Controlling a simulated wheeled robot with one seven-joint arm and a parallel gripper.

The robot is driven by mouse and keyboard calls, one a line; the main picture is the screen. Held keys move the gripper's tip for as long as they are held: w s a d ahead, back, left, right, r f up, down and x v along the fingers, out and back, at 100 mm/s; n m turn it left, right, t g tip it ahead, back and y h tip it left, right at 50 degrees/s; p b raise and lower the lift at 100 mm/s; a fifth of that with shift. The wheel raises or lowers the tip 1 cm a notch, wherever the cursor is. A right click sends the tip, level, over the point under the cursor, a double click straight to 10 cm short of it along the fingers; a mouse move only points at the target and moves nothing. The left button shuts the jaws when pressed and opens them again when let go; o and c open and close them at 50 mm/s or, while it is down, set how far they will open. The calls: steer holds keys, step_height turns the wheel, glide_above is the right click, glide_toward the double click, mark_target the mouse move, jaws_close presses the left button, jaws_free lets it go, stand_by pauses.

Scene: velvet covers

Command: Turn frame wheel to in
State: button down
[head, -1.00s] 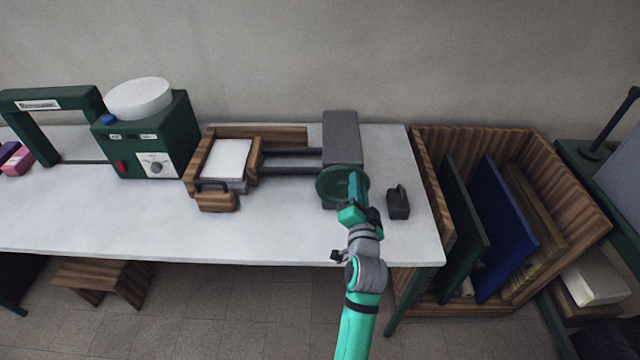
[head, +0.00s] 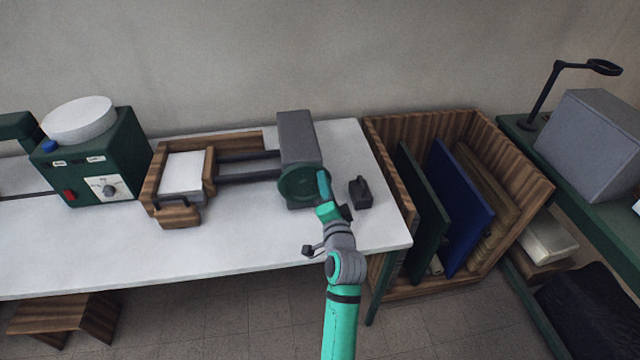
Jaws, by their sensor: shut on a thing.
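The dark green frame wheel (head: 300,184) is on the front of a grey block (head: 297,135) on the white table. Two dark rails (head: 247,166) link that block to a wooden frame (head: 210,175) holding a white stack (head: 183,172). My teal gripper (head: 324,192) is at the wheel's right side, shut on it. The fingertips overlap the wheel's right rim; the exact contact is too small to make out. I cannot read any in or out mark on the wheel.
A small black block (head: 360,192) stands just right of my gripper. A green machine (head: 100,165) with a white bowl is at left. A wooden crate (head: 385,150) with upright boards stands right of the table. The table front is clear.

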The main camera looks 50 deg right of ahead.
steer(key=shift+f, duration=0.1)
steer(key=c, duration=1.7)
jaws_free()
steer(key=shift+o, duration=0.2)
steer(key=shift+s, duration=0.1)
steer(key=v, duration=1)
steer(key=shift+a, duration=0.25)
steer(key=shift+s, duration=0.15)
